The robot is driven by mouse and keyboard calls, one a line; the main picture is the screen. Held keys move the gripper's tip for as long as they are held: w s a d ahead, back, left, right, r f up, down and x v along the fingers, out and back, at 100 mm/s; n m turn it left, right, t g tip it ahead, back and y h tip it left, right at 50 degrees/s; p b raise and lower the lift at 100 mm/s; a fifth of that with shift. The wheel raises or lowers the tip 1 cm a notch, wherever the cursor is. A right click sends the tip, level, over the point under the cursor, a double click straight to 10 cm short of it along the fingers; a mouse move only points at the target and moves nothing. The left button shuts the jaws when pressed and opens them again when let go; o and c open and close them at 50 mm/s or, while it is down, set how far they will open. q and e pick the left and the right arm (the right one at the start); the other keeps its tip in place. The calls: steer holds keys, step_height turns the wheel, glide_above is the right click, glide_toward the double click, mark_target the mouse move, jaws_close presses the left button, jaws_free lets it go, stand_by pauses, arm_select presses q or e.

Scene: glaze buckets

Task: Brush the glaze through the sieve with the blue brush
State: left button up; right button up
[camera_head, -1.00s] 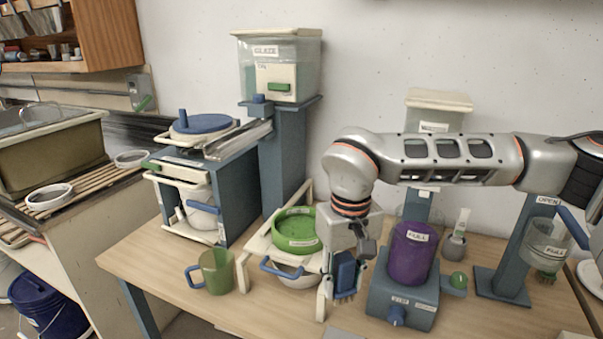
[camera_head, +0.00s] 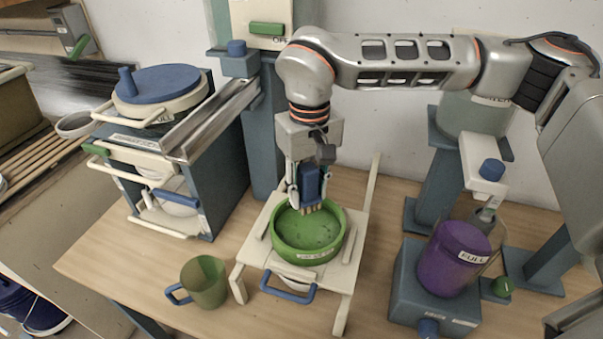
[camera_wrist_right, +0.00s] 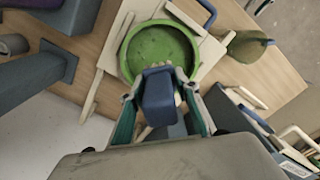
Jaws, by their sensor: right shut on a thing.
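The green round sieve (camera_head: 318,258) sits on a cream wooden stand (camera_head: 253,247) at the middle of the table. A white bowl with a blue handle (camera_head: 288,291) is partly hidden under it. My right gripper (camera_head: 307,188) is shut on the blue brush (camera_head: 311,181), bristles down, over the back part of the sieve. The right wrist view also shows the brush (camera_wrist_right: 159,98) and the sieve (camera_wrist_right: 160,42). I cannot tell whether the bristles touch the mesh. The sieve's inside looks green with a few darker specks. My left gripper is not in view.
A green mug (camera_head: 204,282) stands left of the stand. A purple container marked FULL (camera_head: 456,259) sits on a blue-grey base to the right. A blue-grey cabinet with a blue-lidded pot (camera_head: 160,86) stands at the left. Bare table lies in front of the stand.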

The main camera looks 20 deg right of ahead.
mark_target(309, 202)
steer(key=shift+s+f, duration=0.25)
steer(key=shift+f, duration=1.25)
steer(key=shift+w+f, duration=0.1)
steer(key=shift+f, duration=1.8)
steer(key=shift+f+b, duration=0.3)
steer(key=shift+f, duration=0.05)
steer(key=shift+f+b, duration=0.35)
steer(key=shift+f, duration=0.35)
arm_select(q)
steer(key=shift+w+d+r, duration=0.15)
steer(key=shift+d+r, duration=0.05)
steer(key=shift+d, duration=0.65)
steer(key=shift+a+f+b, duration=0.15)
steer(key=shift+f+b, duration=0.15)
steer(key=shift+b, duration=0.05)
arm_select(e)
steer(key=shift+f, duration=0.4)
steer(key=shift+d+f, duration=0.1)
steer(key=shift+f, duration=0.05)
